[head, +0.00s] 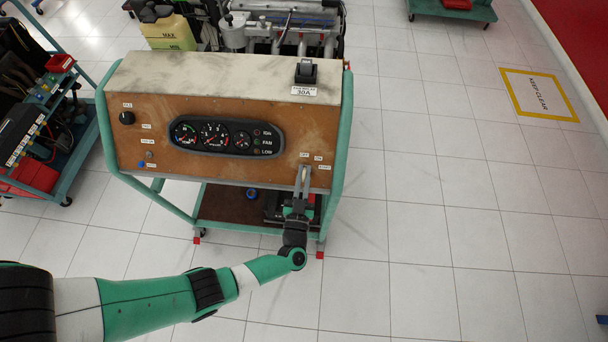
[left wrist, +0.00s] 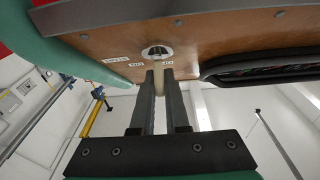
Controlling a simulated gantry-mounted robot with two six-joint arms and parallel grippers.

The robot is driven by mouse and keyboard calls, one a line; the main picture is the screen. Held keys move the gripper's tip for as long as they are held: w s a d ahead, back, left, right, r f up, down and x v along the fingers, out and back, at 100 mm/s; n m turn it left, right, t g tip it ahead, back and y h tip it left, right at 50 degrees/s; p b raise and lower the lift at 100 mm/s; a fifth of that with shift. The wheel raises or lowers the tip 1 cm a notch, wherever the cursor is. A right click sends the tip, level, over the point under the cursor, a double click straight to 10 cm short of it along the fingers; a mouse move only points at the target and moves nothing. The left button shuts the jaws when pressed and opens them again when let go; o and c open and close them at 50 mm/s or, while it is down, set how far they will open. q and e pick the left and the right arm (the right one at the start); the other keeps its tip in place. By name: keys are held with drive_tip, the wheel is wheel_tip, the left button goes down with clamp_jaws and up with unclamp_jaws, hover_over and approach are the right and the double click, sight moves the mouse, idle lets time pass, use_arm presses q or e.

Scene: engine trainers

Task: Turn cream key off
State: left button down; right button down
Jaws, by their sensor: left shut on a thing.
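The cream key (left wrist: 159,88) sits in a round metal key switch (left wrist: 157,52) on the brown wooden panel (head: 150,165). Small white labels for off, on and start stand around the switch. My left gripper (head: 304,178) reaches up to the panel's lower right corner from below. In the left wrist view, the two dark fingers (left wrist: 160,78) are shut on the key from both sides. In the head view the fingers cover the key, and I cannot tell its exact angle. My right gripper is not in view.
A gauge cluster (head: 228,137) with three lamps is left of the switch. A black rocker switch (head: 306,70) tops the console. A green tube frame (head: 341,150) runs close on the right. The engine (head: 285,22) is behind. Floor to the right is clear.

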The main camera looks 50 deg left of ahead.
use_arm(q)
drive_tip(key=shift+n+g+y, duration=0.3)
drive_tip(key=shift+n+y, duration=0.1)
drive_tip(key=shift+n, duration=0.2)
drive_tip(key=c, duration=0.9)
unclamp_jaws()
drive_tip(key=v, duration=1.1)
drive_tip(key=shift+s+d+p, duration=0.2)
drive_tip(key=shift+p, duration=0.1)
